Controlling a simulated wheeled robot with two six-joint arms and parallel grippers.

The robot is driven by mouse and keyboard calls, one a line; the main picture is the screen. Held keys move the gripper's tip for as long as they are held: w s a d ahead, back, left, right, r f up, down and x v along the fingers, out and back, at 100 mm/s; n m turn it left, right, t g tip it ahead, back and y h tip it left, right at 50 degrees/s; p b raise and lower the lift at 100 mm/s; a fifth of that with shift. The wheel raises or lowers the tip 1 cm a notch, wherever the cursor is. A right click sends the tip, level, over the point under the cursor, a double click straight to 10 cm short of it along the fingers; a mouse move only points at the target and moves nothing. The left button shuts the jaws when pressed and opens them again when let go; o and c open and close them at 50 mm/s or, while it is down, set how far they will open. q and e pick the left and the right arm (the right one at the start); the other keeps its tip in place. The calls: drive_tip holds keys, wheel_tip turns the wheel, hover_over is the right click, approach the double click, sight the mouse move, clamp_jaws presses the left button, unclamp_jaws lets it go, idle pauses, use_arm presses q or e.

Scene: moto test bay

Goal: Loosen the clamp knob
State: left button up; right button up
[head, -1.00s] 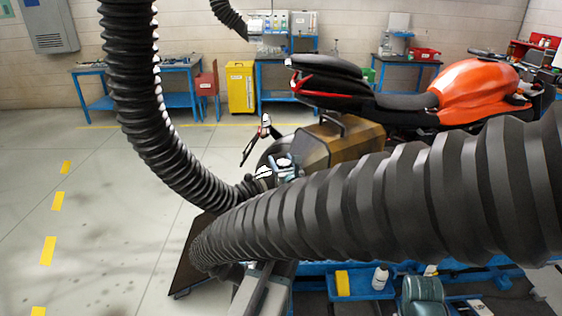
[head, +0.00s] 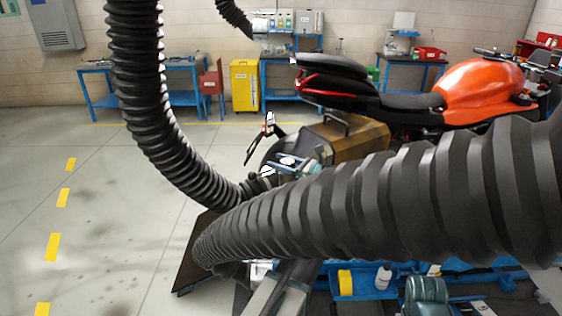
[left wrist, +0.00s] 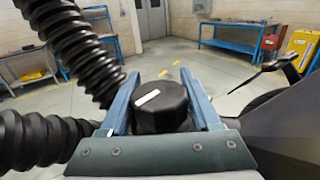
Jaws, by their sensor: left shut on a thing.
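The clamp knob (left wrist: 160,108) is a dark, many-sided knob with a white stripe on its top, in the middle of the left wrist view. My left gripper (left wrist: 160,100) has its two blue fingers on either side of it and is shut on it. In the head view my left gripper (head: 293,163) shows small and partly hidden behind the big ribbed hose, beside the exhaust of the motorcycle. The knob is hard to make out there. My right gripper is in neither view.
A thick black ribbed hose (head: 370,195) crosses the front of the head view, and another hangs (head: 140,90) at left. The orange motorcycle (head: 480,90) stands at right. A yellow cabinet (head: 244,86) and blue benches are at the back. The floor at left is clear.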

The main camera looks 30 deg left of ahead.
use_arm(q)
drive_tip(key=shift+s+d+n+g+h, duration=0.1)
drive_tip(key=shift+s+n+g+h, duration=0.25)
drive_tip(key=shift+n+g, duration=0.9)
drive_tip(key=shift+s+d+n+g+h, duration=0.1)
drive_tip(key=shift+n+g+h, duration=0.6)
drive_tip(key=shift+g, duration=1.05)
drive_tip(key=shift+s+n+g+h, duration=0.3)
drive_tip(key=shift+n+g, duration=0.75)
drive_tip(key=shift+g, duration=0.45)
drive_tip(key=o, duration=1.4)
drive_tip(key=shift+c, duration=0.2)
